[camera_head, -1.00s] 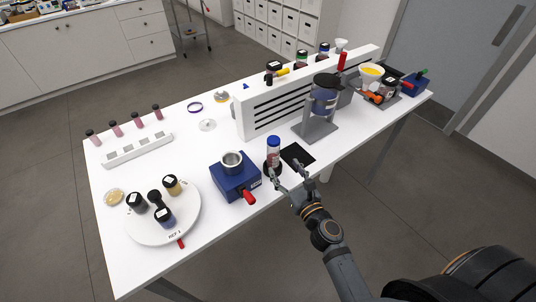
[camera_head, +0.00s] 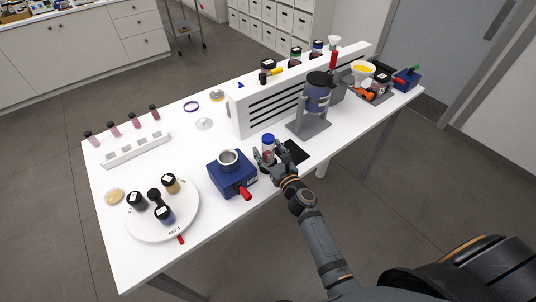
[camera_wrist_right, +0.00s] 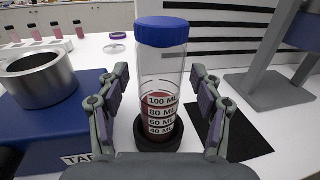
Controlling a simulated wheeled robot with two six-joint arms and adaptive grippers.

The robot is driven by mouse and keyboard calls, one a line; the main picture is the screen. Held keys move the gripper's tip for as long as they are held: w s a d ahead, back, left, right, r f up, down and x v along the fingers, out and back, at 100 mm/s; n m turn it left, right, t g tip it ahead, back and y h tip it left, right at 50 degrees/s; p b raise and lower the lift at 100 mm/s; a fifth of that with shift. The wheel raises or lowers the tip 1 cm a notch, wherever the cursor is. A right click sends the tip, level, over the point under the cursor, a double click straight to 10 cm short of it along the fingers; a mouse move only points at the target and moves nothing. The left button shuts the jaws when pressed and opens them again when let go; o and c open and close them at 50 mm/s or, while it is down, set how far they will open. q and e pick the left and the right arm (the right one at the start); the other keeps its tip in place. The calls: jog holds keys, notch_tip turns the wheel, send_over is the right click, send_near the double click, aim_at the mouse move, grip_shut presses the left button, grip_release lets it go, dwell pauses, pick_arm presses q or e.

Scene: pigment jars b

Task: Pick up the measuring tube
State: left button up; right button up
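The measuring tube (camera_wrist_right: 161,66) is clear, with a blue cap, volume marks and dark red contents low inside. It stands upright in a round black base (camera_wrist_right: 158,136) on the white table. In the head view the tube (camera_head: 268,147) is right of the blue balance. My right gripper (camera_head: 270,157) reaches it from the front. In the right wrist view the right gripper's fingers (camera_wrist_right: 160,88) are open on either side of the tube, with gaps showing on both sides. My left gripper is not in view.
The blue balance (camera_head: 232,181) with a metal cup (camera_head: 228,160) stands close on the left. A black mat (camera_head: 294,151) lies on the right, before a grey stand (camera_head: 308,126) holding a dark jar. A white slotted rack (camera_head: 262,110) is behind.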

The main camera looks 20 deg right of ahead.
jog(key=c, duration=0.7)
grip_shut()
notch_tip(320, 180, up, 10)
jog(key=p, duration=0.8)
jog(key=shift+r+p, duration=0.15)
jog(key=shift+p, duration=0.2)
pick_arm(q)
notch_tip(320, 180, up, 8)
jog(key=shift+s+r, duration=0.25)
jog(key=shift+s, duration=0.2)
